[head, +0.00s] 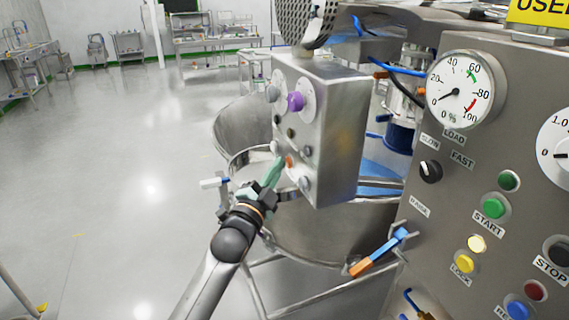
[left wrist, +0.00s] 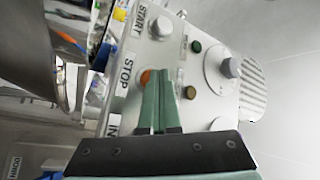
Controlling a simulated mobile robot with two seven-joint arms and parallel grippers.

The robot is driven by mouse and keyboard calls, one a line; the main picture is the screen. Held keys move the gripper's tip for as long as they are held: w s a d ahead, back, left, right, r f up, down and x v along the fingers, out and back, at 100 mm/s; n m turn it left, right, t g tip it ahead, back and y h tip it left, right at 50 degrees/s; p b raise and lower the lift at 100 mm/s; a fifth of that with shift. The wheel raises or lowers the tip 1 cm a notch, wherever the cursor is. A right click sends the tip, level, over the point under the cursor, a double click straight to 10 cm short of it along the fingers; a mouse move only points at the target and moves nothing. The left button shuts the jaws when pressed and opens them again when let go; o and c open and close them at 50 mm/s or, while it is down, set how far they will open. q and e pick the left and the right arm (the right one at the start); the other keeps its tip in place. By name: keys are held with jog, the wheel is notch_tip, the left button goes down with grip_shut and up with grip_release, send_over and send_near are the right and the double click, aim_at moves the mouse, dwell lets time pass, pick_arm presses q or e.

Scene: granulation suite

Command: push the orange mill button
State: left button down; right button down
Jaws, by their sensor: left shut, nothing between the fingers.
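The orange mill button (head: 290,161) is on the lower front of a grey metal control box (head: 342,140). In the left wrist view the orange button (left wrist: 146,77) shows just left of my fingertips, partly covered by them. My left gripper (head: 277,163) has green fingers, shut together and empty, with the tips at the box face close beside the button. The shut fingers (left wrist: 161,75) also fill the middle of the left wrist view. I cannot tell whether they touch the button. My right gripper is in neither view.
A purple knob (head: 296,101) and other buttons sit on the same box. A large steel bowl (head: 315,230) stands below it. A bigger panel (head: 440,215) with a load gauge (head: 460,91) and coloured buttons is at right. The floor at left is clear.

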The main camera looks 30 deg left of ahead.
pick_arm(q)
jog(key=shift+s+a+p, duration=0.4)
jog(key=shift+s+a, duration=0.2)
jog(key=shift+s, duration=0.05)
jog(key=s+a, duration=0.1)
jog(key=s, duration=0.1)
jog(key=s+a+p, duration=0.1)
jog(key=s+a, duration=0.1)
jog(key=shift+a, duration=0.1)
dwell(0.3)
jog(key=shift+w, duration=0.1)
dwell(0.5)
